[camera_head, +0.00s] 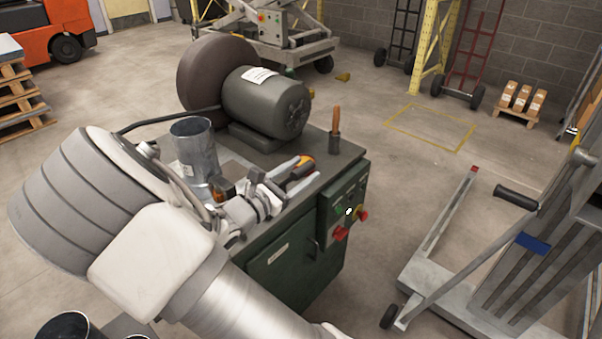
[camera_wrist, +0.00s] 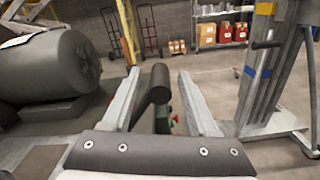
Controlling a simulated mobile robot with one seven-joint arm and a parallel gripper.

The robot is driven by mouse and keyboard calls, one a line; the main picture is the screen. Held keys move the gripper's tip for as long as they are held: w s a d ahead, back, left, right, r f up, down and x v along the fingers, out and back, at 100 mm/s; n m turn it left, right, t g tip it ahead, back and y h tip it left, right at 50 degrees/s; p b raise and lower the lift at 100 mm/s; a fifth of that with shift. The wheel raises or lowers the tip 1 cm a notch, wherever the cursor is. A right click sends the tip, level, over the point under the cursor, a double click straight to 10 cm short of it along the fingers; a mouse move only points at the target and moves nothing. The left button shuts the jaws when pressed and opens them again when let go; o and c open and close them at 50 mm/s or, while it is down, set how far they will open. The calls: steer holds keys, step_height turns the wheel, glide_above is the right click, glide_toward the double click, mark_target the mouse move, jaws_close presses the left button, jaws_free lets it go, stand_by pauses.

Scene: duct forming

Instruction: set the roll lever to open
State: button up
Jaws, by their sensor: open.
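My gripper (camera_head: 307,168) is open above the right end of the green machine (camera_head: 285,262). In the wrist view, a dark cylindrical grip (camera_wrist: 157,82), which looks like the roll lever's handle, stands tilted between the two spread fingers of my gripper (camera_wrist: 158,74). Gaps show on both sides of it. In the head view, a black-and-orange piece (camera_head: 302,167) shows between the fingers; I cannot tell whether it is the same grip. An upright orange-brown handle (camera_head: 336,118) stands behind on the machine top. The lever's base is hidden.
A grey motor (camera_head: 266,105) and dark wheel (camera_head: 208,72) sit at the back of the machine. A metal duct cylinder (camera_head: 195,150) stands beside my arm. A control panel with red buttons (camera_head: 341,233) is on the machine's right side. A lift (camera_head: 520,250) stands at the right.

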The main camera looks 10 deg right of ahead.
steer(key=shift+w+d, duration=0.1)
jaws_close()
stand_by(0.3)
stand_by(1.1)
